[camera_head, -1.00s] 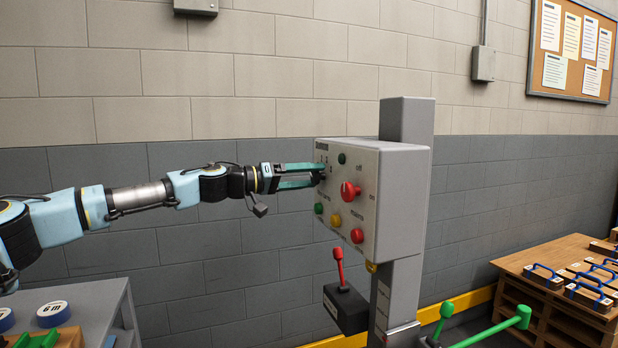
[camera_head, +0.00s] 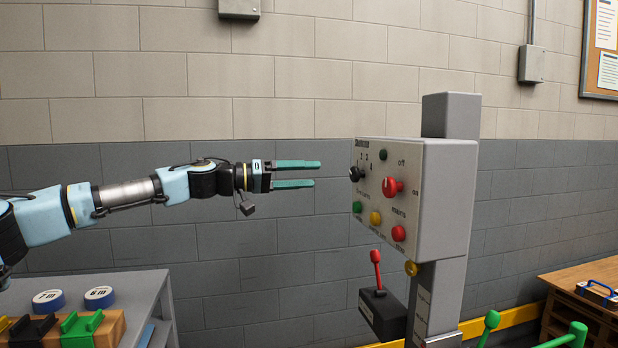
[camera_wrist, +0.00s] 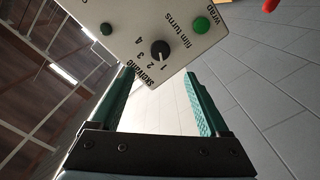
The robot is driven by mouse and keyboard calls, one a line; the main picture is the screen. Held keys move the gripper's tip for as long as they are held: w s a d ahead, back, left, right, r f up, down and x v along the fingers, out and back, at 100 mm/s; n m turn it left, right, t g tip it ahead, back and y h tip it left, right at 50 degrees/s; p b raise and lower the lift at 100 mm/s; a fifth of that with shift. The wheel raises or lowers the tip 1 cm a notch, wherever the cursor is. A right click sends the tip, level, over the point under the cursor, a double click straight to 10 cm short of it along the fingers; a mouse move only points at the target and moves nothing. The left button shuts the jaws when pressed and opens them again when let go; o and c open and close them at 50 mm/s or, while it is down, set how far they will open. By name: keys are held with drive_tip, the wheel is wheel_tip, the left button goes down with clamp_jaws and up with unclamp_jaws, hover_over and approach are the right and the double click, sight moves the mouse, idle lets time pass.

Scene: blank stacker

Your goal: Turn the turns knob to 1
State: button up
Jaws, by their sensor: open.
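The turns knob (camera_head: 355,174) is a small black knob on the upper left of the grey control box's front panel (camera_head: 377,207). In the wrist view the knob (camera_wrist: 160,49) sits beside the words "film turns" and the numbers 1 to 4. Its white pointer mark appears to face the 1. My gripper (camera_head: 317,173) is open and empty, with teal fingers level with the knob. A clear gap lies between the fingertips and the panel. In the wrist view the knob lies just beyond and between the fingertips of my gripper (camera_wrist: 160,76).
The panel also has a red rotary switch (camera_head: 392,187) and green (camera_head: 357,207), yellow (camera_head: 376,218) and red (camera_head: 398,233) buttons. A red-handled lever (camera_head: 376,270) stands below the box. A grey table (camera_head: 150,290) is at the lower left.

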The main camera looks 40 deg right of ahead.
sight(352, 175)
drive_tip(key=w+d+f+n+t+y+p, duration=0.15)
drive_tip(key=w+d+f+t+p, duration=0.25)
drive_tip(key=w+d+f+t, duration=0.45)
drive_tip(key=s+a+r+m+g+h+p, duration=0.1)
drive_tip(key=s+a+r+m+g+p, duration=0.2)
drive_tip(key=s+a+r+m+g, duration=0.65)
drive_tip(key=shift+t+h, duration=0.25)
drive_tip(key=shift+t, duration=0.25)
drive_tip(key=p+x, duration=0.1)
drive_tip(key=x, duration=0.6)
drive_tip(key=w+f+p+x, duration=0.1)
drive_tip(key=x, duration=0.2)
drive_tip(key=shift+s+d+f+p, duration=0.1)
drive_tip(key=shift+d+p, duration=0.25)
drive_tip(key=shift+d, duration=0.05)
drive_tip(key=shift+c, duration=0.3)
clamp_jaws()
